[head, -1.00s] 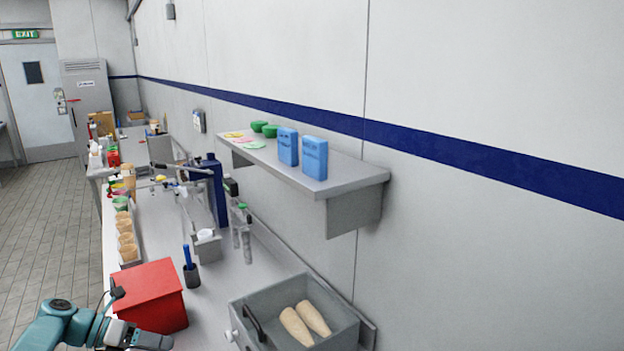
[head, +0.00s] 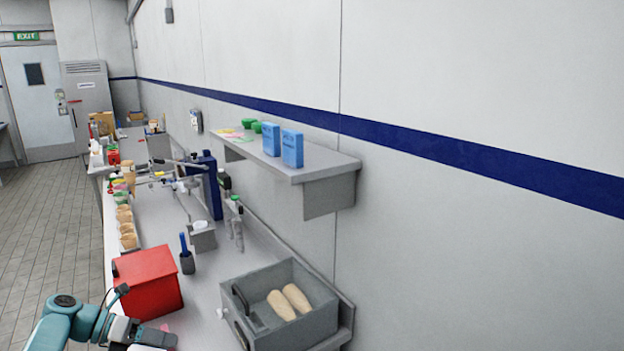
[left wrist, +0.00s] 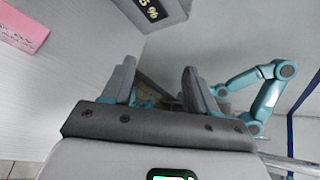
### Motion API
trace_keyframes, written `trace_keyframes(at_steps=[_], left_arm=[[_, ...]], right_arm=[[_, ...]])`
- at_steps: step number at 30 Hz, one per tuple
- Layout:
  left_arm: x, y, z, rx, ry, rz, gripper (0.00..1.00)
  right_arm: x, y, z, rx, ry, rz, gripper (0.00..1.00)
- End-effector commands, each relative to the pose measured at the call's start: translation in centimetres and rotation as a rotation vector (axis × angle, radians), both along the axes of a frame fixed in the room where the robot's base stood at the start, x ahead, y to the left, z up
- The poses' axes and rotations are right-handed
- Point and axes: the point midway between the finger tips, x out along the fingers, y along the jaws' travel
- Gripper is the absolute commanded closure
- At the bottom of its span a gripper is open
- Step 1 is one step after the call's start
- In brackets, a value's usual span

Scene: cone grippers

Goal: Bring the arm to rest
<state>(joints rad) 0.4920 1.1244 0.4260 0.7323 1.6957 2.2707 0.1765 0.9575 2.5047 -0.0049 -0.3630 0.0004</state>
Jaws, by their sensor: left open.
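My left arm (head: 58,325) is teal and comes in at the lower left of the head view. Its grey gripper (head: 158,338) is low, just in front of the red box. In the left wrist view the two dark fingers of the left gripper (left wrist: 158,85) stand apart with nothing between them. A teal arm (left wrist: 265,90) shows at the right of that view, probably my other one; its gripper cannot be made out. My right gripper does not show in the head view.
A red box (head: 148,280) stands on the bench (head: 207,290). A grey open bin (head: 330,305) holding two tan cones (head: 281,305) is to the right. Above is a wall shelf (head: 325,165) with blue cartons (head: 292,148). A pink block (left wrist: 25,28) lies near the left gripper.

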Motion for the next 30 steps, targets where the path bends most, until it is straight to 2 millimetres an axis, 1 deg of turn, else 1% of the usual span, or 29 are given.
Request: trace_keyframes(at_steps=[1,2,3,8,11,14,17,20,21,23,24,26,27,29,30], left_arm=[[0.5,-1.4,1.0,0.003,-0.018,-0.025,0.42],[0.5,-2.2,1.1,-0.003,-0.011,-0.042,0.42],[0.3,-3.2,0.8,-0.014,0.008,-0.063,0.42],[-0.8,-6.5,-1.0,-0.036,0.102,-0.132,0.42],[-1.6,-8.5,-2.8,-0.03,0.158,-0.157,0.42],[-2.7,-10.7,-5.1,-0.008,0.192,-0.19,0.42],[-4.4,-13.1,-8.1,0.036,0.2,-0.241,0.42],[-7.4,-15.9,-12.2,0.107,0.175,-0.328,0.42],[-9.2,-17.0,-14.1,0.147,0.149,-0.383,0.42],[-12.4,-18.6,-17.0,0.21,0.092,-0.48,0.42],[-14.7,-19.4,-18.7,0.253,0.041,-0.558,0.42],[-18.4,-20.3,-21.1,0.313,-0.055,-0.689,0.42],[-20.9,-20.8,-22.4,0.348,-0.13,-0.787,0.42],[-24.8,-21.2,-24.1,0.391,-0.262,-0.947,0.42],[-27.3,-21.4,-25.0,0.414,-0.366,-1.061,0.42]], right_arm=[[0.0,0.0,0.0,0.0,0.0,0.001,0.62],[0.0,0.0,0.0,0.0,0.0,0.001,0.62],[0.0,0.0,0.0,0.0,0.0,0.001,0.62],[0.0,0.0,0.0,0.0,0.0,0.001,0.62],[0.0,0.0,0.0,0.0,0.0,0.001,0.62],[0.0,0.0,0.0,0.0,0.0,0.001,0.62],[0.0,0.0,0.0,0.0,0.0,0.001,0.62],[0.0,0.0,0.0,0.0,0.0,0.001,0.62],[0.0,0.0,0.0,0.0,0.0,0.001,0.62],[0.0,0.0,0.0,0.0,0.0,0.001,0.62],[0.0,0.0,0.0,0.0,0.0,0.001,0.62],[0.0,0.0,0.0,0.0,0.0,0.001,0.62],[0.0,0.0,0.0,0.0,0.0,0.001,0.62],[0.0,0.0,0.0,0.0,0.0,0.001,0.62],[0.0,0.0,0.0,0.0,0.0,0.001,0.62]])
